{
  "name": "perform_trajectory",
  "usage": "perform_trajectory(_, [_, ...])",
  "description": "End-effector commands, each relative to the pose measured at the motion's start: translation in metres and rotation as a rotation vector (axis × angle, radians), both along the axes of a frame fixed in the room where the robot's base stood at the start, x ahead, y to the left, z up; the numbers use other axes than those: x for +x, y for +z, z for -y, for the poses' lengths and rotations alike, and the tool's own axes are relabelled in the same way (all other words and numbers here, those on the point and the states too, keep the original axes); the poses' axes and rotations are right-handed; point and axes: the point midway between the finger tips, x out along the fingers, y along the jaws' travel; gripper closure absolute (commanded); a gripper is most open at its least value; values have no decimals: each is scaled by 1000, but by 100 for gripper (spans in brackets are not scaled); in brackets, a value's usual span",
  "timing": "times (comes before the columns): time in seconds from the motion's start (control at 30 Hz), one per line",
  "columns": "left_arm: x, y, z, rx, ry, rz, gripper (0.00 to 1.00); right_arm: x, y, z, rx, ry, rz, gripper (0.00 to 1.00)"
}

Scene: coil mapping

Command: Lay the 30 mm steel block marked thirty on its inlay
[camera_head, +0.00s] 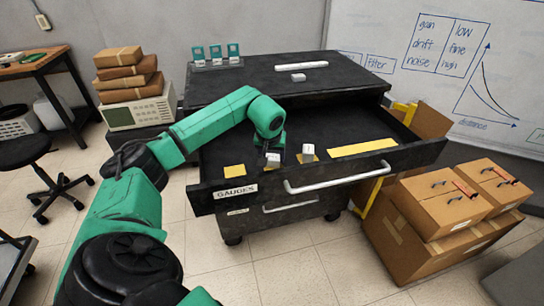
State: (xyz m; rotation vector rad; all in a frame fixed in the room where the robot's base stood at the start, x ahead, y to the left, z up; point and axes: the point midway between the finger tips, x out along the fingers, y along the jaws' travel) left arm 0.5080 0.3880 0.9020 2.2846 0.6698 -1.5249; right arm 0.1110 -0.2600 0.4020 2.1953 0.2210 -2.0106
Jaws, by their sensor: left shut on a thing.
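My left gripper (271,150) reaches down into the open drawer labelled GAUGES. It is shut on a small pale steel block (273,160); the fingers are largely hidden by the wrist, and no marking on the block is readable. The block is low over the drawer floor; I cannot tell whether it touches it. A bare yellow inlay (234,171) lies left of it in the drawer. Another small block (308,149) stands on a second yellow inlay (306,159) to its right. A long yellow inlay (362,147) lies bare farther right. My right gripper is not in view.
The drawer front (320,174) with its handle stands as a raised edge. On the dark cabinet top (240,87) lie a long pale bar (301,66) and a shorter block (298,77). Teal holders (215,54) stand at the back left. Cardboard boxes (440,215) stand at the right.

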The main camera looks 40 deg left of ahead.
Motion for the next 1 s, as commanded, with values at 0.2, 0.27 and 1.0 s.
perform_trajectory(0.2, [0,-3,0,0,0,0,8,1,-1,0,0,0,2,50])
perform_trajectory(0.27, [0,-2,0,0,0,0,8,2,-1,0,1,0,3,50])
perform_trajectory(1.0, [-32,96,22,0,-1,4,8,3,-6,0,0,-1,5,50])
